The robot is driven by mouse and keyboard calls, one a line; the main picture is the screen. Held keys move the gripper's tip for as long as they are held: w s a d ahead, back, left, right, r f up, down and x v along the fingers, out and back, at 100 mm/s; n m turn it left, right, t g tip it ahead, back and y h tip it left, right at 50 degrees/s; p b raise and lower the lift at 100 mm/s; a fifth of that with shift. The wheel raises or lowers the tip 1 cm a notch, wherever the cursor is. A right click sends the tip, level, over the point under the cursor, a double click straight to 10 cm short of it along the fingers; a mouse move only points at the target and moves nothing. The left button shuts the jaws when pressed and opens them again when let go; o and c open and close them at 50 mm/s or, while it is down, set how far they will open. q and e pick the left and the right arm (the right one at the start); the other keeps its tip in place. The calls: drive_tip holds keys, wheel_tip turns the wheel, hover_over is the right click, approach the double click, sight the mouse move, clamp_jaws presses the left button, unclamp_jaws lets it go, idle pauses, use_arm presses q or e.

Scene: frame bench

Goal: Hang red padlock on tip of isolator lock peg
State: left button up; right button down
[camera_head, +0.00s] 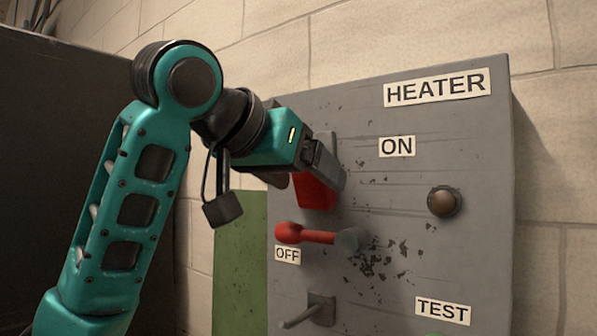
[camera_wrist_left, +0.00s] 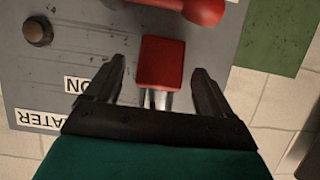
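The red padlock (camera_head: 316,192) is by the upper left of the grey panel, partly covered by my left gripper (camera_head: 330,163). In the left wrist view, the padlock (camera_wrist_left: 161,63) lies between the spread fingers of my left gripper (camera_wrist_left: 158,88), with a gap on each side. Its silver shackle legs point towards the palm; what holds it up is hidden. A grey peg (camera_head: 300,317) sticks out to the left from a small square mount low on the panel, and nothing hangs on it. My right gripper is not in view.
The red isolator handle (camera_head: 318,237) points left to the OFF label (camera_head: 287,254), between padlock and peg. The grey panel (camera_head: 430,265) has a brown button (camera_head: 444,201) at right. A green panel (camera_head: 238,265) is at left against the block wall.

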use_arm(q)
drive_tip(key=shift+o, duration=0.3)
drive_tip(key=shift+w+d+f, duration=0.1)
drive_tip(key=shift+f, duration=0.3)
drive_tip(key=shift+s+r, duration=0.15)
drive_tip(key=shift+s, duration=0.05)
drive_tip(key=v, duration=1.3)
drive_tip(key=shift+r+p, duration=0.2)
drive_tip(key=shift+p, duration=0.2)
drive_tip(key=shift+w, duration=0.1)
